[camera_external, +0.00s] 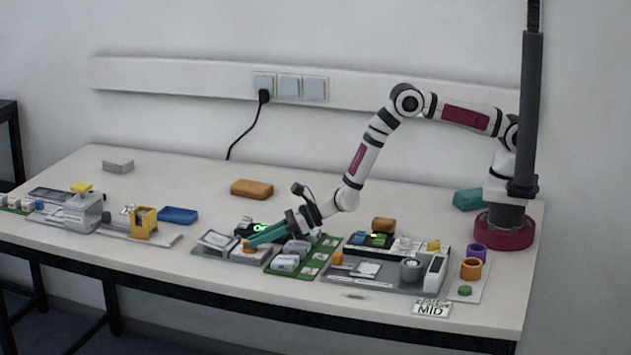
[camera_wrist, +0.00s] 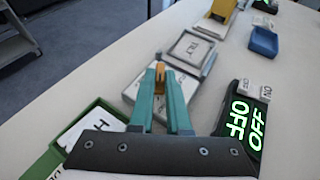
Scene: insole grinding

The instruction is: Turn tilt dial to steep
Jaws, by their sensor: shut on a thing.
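My gripper (camera_external: 250,241) reaches down to the left over the front middle of the table, with teal fingers. In the wrist view the fingers (camera_wrist: 160,84) are shut on a small orange knob (camera_wrist: 160,70). The knob also shows in the external view (camera_external: 247,246), partly hidden by the fingertips. It sits on a grey plate unit (camera_external: 217,240).
A black box with a green OFF display (camera_wrist: 246,120) stands close to the right of the fingers. A green tray (camera_external: 290,266) with grey parts lies beside the unit. A blue tray (camera_external: 178,215) stands left. A MID sign (camera_external: 432,309) lies at the front right.

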